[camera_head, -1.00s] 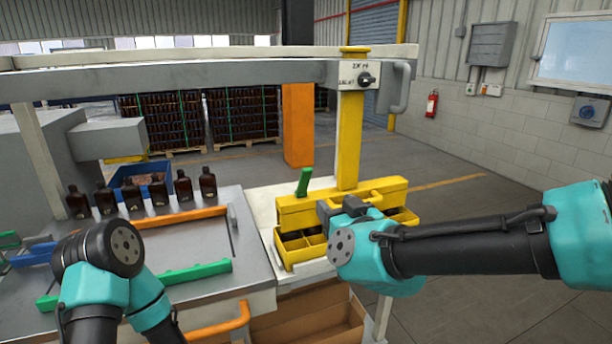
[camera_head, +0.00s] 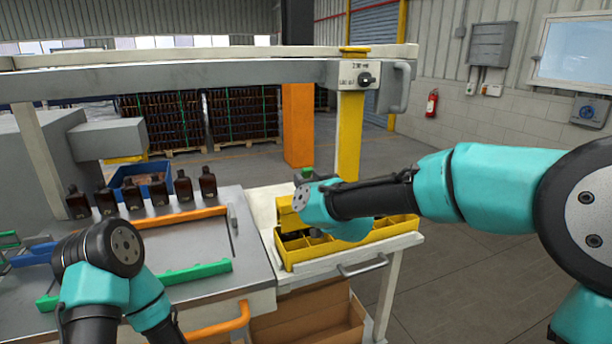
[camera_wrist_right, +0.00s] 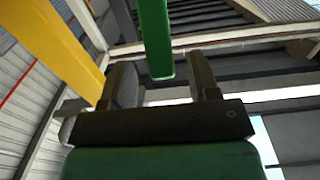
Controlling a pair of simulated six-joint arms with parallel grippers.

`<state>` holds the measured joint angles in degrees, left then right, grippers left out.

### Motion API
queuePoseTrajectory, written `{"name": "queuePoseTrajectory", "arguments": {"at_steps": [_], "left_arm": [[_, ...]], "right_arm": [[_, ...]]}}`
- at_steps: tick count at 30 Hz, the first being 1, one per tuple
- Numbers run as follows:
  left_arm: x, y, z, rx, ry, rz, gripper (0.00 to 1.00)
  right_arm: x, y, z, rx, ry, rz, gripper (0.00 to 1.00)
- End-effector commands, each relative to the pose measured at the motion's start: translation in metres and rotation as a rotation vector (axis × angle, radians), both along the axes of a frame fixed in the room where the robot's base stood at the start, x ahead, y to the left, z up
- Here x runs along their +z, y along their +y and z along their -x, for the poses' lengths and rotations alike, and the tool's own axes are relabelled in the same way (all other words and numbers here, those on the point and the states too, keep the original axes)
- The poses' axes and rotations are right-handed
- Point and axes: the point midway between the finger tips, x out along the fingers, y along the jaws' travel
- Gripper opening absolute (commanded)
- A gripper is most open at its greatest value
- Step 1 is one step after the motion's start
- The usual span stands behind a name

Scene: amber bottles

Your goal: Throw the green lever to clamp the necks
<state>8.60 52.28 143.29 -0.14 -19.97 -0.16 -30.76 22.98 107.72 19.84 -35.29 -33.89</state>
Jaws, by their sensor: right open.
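The green lever (camera_head: 308,171) stands up at the yellow clamp frame (camera_head: 289,215); only its top shows in the head view, the rest being hidden by my arm. My right gripper (camera_head: 307,177) is open around the lever's top. In the right wrist view the lever (camera_wrist_right: 155,40) reaches down between the two spread fingers (camera_wrist_right: 165,85), with a gap on each side. The yellow divided crate (camera_head: 395,232) sits below the clamp, partly behind my right arm. Bottle necks inside the crate cannot be made out. My left gripper is not visible; only its arm shows.
Several amber bottles (camera_head: 158,190) stand in a row on the grey table at left, by an orange rail (camera_head: 180,217) and a green rail (camera_head: 195,272). A yellow post (camera_head: 347,135) rises behind the clamp. A grey overhead beam (camera_head: 200,76) crosses above.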

Motion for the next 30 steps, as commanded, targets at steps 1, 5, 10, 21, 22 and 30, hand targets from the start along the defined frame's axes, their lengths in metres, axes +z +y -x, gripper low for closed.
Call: {"name": "queuePoseTrajectory", "arguments": {"at_steps": [1, 5, 10, 21, 22, 30], "left_arm": [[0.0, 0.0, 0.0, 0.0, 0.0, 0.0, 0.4], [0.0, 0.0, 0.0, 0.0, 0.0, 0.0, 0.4], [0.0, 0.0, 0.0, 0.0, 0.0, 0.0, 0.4], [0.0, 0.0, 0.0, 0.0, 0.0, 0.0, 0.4], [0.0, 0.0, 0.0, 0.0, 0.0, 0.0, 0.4], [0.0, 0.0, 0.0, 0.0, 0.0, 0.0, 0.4]], "right_arm": [[-0.001, 0.003, -0.008, -0.001, 0.001, 0.0, 0.55], [-0.001, 0.008, -0.023, -0.001, 0.001, 0.0, 0.55], [0.0, 0.012, -0.031, 0.0, 0.0, 0.0, 0.55], [0.0, 0.012, -0.032, 0.0, 0.0, 0.0, 0.46], [0.0, 0.012, -0.032, 0.0, 0.0, 0.0, 0.43], [0.0, 0.012, -0.032, 0.0, 0.0, 0.0, 0.17]]}}
